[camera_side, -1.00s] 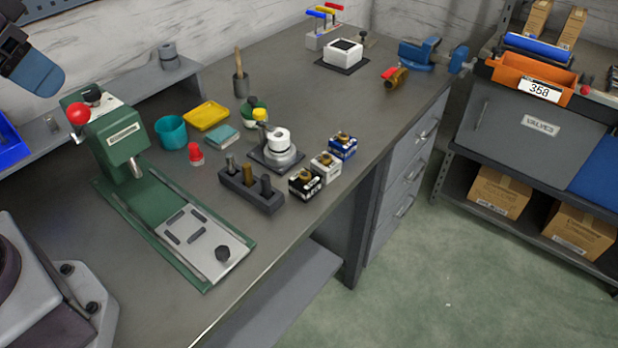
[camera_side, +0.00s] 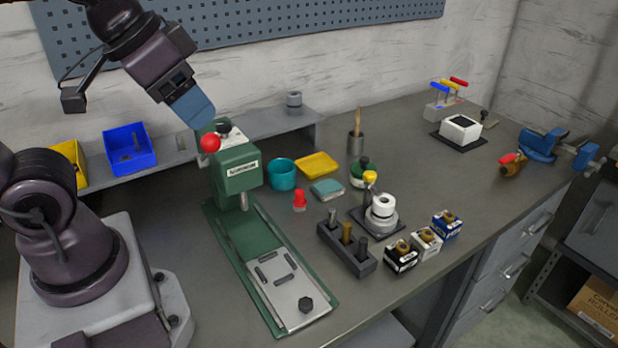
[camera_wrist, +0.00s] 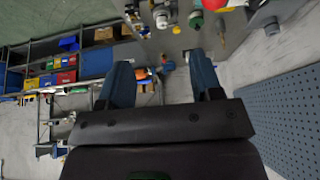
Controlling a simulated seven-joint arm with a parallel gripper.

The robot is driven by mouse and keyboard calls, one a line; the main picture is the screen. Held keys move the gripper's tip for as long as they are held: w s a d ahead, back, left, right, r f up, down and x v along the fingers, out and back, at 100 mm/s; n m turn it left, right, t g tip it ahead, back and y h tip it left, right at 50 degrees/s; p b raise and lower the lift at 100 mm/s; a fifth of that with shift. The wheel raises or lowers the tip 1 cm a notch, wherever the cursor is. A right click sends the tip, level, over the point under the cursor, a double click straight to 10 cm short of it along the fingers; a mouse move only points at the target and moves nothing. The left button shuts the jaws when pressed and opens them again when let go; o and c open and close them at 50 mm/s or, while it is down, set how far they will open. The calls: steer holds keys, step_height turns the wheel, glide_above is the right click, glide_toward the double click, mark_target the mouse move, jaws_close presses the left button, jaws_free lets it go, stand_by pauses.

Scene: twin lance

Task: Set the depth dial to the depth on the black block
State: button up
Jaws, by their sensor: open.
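A green press (camera_side: 236,172) with a red ball handle (camera_side: 210,143) and a black knob (camera_side: 224,128) on top stands at the left of the bench in the side view. I cannot tell which knob is the depth dial. The black block (camera_side: 401,257) sits right of the press, with a brass piece on top and a label too small to read. My gripper (camera_side: 203,116) hangs above and behind the press head. Its blue fingers are apart and empty in the wrist view (camera_wrist: 160,62).
A white block (camera_side: 427,243) and a blue block (camera_side: 447,224) stand beside the black one. A dark holder (camera_side: 346,250) with upright pins stands left of them. A teal cup (camera_side: 281,173), yellow tray (camera_side: 317,165) and red piece (camera_side: 300,200) lie behind.

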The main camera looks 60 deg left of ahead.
steer(key=n+g, duration=0.6)
steer(key=n, duration=0.8)
glide_toward(223, 123)
step_height(223, 123, down, 9)
steer(key=shift+s+d+f, duration=0.1)
steer(key=shift+s, duration=0.05)
steer(key=shift+m, duration=0.3)
steer(key=c, duration=0.9)
